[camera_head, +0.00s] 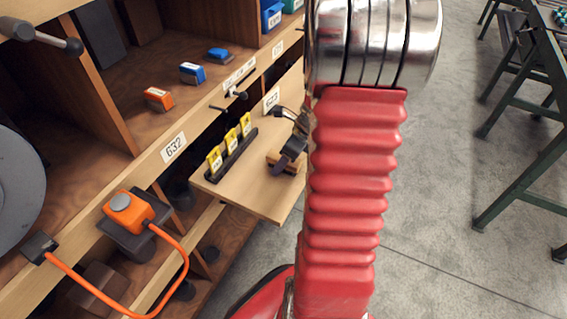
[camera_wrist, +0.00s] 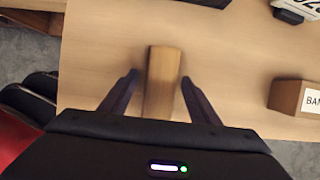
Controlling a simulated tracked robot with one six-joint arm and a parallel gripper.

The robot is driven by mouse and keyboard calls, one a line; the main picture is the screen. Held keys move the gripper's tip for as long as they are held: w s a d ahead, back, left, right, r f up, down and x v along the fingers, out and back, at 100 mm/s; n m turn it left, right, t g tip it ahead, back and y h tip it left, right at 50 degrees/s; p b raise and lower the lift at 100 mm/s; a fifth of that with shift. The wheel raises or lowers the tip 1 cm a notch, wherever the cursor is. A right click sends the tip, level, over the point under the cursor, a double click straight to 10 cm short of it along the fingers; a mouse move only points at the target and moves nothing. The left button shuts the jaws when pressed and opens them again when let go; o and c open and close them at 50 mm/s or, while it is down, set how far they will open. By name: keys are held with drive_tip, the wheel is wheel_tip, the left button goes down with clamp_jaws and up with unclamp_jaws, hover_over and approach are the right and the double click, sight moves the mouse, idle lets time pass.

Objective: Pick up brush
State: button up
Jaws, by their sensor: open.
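In the wrist view a narrow, light wooden block (camera_wrist: 164,66), which looks like the brush, lies lengthwise on the wooden board (camera_wrist: 105,45). No bristles show. My gripper (camera_wrist: 160,80) is open, with one dark finger on each side of the block. A gap shows on both sides, and the near end of the block is hidden by the gripper body. In the head view my gripper (camera_head: 290,152) is low over the board (camera_head: 245,190), right of the black rack (camera_head: 232,157). The brush cannot be told apart clearly there.
A brown box with a white label (camera_wrist: 295,98) stands right of the fingers in the wrist view. An orange device with a cable (camera_head: 130,211) sits at lower left.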

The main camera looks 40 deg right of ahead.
drive_tip(key=c, duration=1.4)
drive_tip(key=shift+o, duration=0.2)
drive_tip(key=shift+r, duration=0.1)
wheel_tip(320, 180, up, 10)
drive_tip(key=shift+r, duration=0.15)
idle(0.5)
